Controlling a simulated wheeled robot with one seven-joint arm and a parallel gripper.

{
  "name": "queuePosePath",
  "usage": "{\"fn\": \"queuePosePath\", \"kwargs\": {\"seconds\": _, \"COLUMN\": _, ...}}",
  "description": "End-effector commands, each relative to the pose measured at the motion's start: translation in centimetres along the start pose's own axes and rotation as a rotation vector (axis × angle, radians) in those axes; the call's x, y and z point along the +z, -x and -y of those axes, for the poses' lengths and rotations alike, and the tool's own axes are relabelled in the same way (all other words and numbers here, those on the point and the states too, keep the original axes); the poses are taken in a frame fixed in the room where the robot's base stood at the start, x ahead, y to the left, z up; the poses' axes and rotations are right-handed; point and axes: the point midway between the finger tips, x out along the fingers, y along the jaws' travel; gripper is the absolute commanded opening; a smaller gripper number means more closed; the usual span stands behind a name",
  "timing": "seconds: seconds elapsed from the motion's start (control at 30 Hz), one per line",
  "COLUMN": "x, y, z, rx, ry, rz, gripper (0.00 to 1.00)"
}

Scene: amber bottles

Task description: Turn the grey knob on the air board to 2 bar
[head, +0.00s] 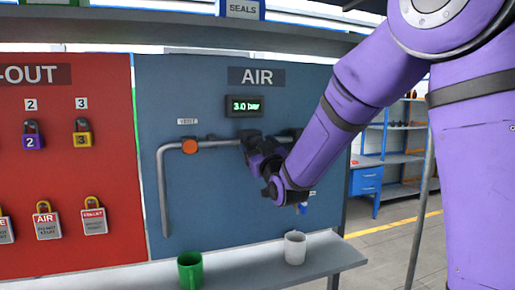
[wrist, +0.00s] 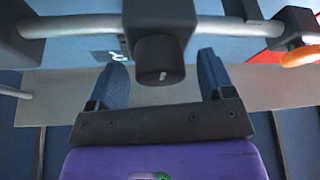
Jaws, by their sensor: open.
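The blue air board (head: 200,95) stands behind a grey pipe, and its display (head: 244,106) reads 3.0 bar in green. In the wrist view the dark grey knob (wrist: 160,62) faces me, with a short white mark on its front. My gripper (wrist: 161,70) is open, with one finger on each side of the knob and a visible gap at both sides. In the head view my gripper (head: 255,147) is in front of the pipe below the display, and my arm hides most of the knob.
An orange valve handle (head: 190,147) is on the pipe to the left; it also shows in the wrist view (wrist: 300,56). A green cup (head: 190,270) and a white mug (head: 295,247) stand on the ledge (head: 245,270) below. The red lock-out board (head: 65,170) adjoins at left.

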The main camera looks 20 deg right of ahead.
Motion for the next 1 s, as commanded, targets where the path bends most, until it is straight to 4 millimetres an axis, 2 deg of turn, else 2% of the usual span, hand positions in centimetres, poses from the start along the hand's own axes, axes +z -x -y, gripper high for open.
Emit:
{"fn": "queuePosePath", "kwargs": {"seconds": 0.07, "x": 0.00, "y": 0.01, "z": 0.00, "rx": 0.000, "ry": 0.000, "rz": 0.000, "gripper": 0.75}}
{"fn": "queuePosePath", "kwargs": {"seconds": 0.2, "x": 0.00, "y": 0.02, "z": 0.01, "rx": 0.000, "ry": 0.000, "rz": 0.000, "gripper": 0.43}}
{"fn": "queuePosePath", "kwargs": {"seconds": 0.27, "x": 0.00, "y": 0.03, "z": 0.01, "rx": 0.000, "ry": 0.000, "rz": 0.000, "gripper": 0.29}}
{"fn": "queuePosePath", "kwargs": {"seconds": 0.3, "x": -0.01, "y": 0.03, "z": 0.00, "rx": 0.000, "ry": 0.000, "rz": 0.000, "gripper": 0.25}}
{"fn": "queuePosePath", "kwargs": {"seconds": 0.67, "x": -0.01, "y": 0.04, "z": -0.07, "rx": -0.020, "ry": 0.050, "rz": -0.001, "gripper": 0.26}}
{"fn": "queuePosePath", "kwargs": {"seconds": 1.0, "x": -0.07, "y": 0.02, "z": -0.29, "rx": -0.113, "ry": 0.276, "rz": -0.001, "gripper": 0.26}}
